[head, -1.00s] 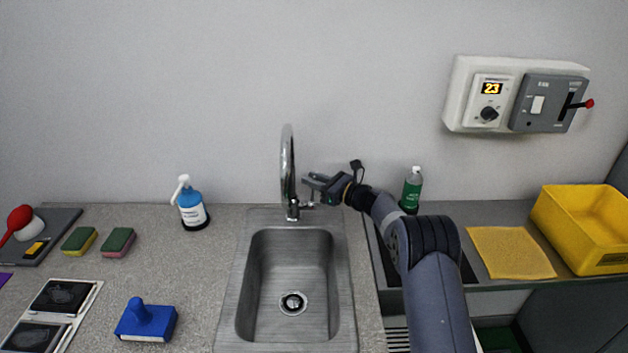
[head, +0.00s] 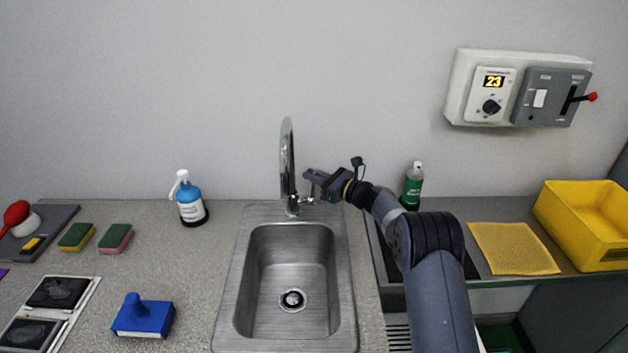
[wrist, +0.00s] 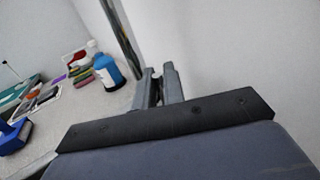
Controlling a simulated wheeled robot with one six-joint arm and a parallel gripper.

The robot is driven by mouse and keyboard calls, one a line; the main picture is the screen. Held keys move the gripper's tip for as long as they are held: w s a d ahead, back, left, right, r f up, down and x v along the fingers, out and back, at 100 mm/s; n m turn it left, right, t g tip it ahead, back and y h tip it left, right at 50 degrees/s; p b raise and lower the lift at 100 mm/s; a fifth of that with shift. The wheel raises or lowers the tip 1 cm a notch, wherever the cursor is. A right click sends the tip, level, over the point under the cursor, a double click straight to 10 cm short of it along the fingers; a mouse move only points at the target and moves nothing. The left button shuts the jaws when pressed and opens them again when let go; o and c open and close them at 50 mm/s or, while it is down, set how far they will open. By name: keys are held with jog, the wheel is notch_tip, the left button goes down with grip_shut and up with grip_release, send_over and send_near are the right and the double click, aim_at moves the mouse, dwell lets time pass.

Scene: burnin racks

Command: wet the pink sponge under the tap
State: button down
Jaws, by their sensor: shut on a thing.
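The pink sponge (head: 116,239), green on top with a pink underside, lies on the counter left of the sink, apart from my gripper. The chrome tap (head: 287,160) rises behind the steel sink (head: 237,290); no water shows under its spout. My gripper (head: 309,184) is just right of the tap's base, shut on the small tap lever (head: 307,199). In the wrist view my gripper's fingers (wrist: 160,83) are close together, and what is between them is mostly hidden.
A yellow sponge (head: 77,237) lies left of the pink one. A blue spray bottle (head: 190,202) stands behind. A blue-handled block (head: 144,317) is in front. A green bottle (head: 413,186), yellow cloth (head: 514,248) and yellow bin (head: 575,235) are to the right. The sink basin is empty.

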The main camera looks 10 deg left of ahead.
jog(key=shift+s+d+f+n+b, duration=0.15)
jog(key=shift+s+n+b, duration=0.25)
jog(key=shift+b, duration=0.65)
jog(key=c, duration=1.6)
grip_release()
jog(key=b+v, duration=0.2)
jog(key=v, duration=0.8)
jog(key=shift+s+d, duration=0.1)
jog(key=shift+d, duration=0.3)
jog(key=shift+a, duration=0.1)
